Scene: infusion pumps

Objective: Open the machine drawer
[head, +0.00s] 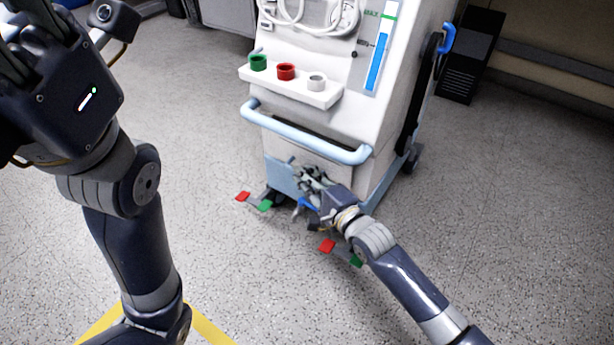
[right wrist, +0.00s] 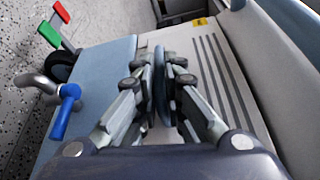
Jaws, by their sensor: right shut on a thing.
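The white machine (head: 345,120) stands at the top centre of the head view. Its low front has a pale panel, which shows in the right wrist view with dark stripes (right wrist: 222,85). My right gripper (head: 312,178) is low at this front. In the right wrist view its fingers (right wrist: 160,75) are shut on a thin blue-grey handle (right wrist: 160,95), upright between them. I cannot see a clear gap around the drawer, and the gripper hides part of the front. My left gripper (head: 22,45) is raised at the upper left, far from the machine, its fingers partly cut off.
A light-blue push bar (head: 305,134) crosses the machine above my right gripper. Red and green pedals (head: 254,201) stick out near the floor, with others (head: 340,252) beside my right arm. A blue lever (right wrist: 66,112) is left of the fingers. Open floor (head: 210,180) lies left.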

